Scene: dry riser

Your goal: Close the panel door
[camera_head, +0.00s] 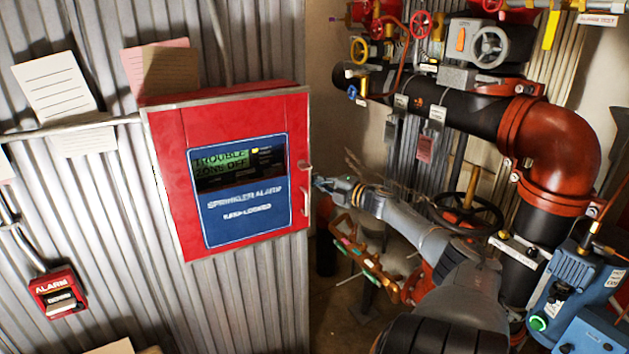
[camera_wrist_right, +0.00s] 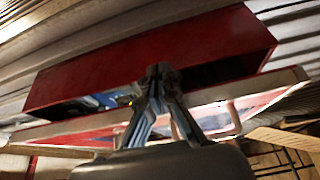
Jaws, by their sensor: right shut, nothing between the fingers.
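The red panel door (camera_head: 175,190) has a grey rim, a blue label, a small display window, and a latch and handle (camera_head: 304,190) at its right edge. It stands a little ajar from its red box (camera_head: 235,90). The wrist view shows a gap between the box (camera_wrist_right: 130,70) and the door's rim (camera_wrist_right: 285,80), with the handle (camera_wrist_right: 235,118) below. My right gripper (camera_head: 322,184) is shut and empty, just right of the door's handle edge. Its fingertips (camera_wrist_right: 158,72) overlap the gap in the wrist view; contact is unclear. My left gripper is out of view.
A red alarm pull box (camera_head: 58,292) and paper notes (camera_head: 55,85) are on the corrugated wall at left. Black and red pipes (camera_head: 550,150), valve wheels (camera_head: 467,212) and a blue pump unit (camera_head: 575,290) crowd the right side around my right arm.

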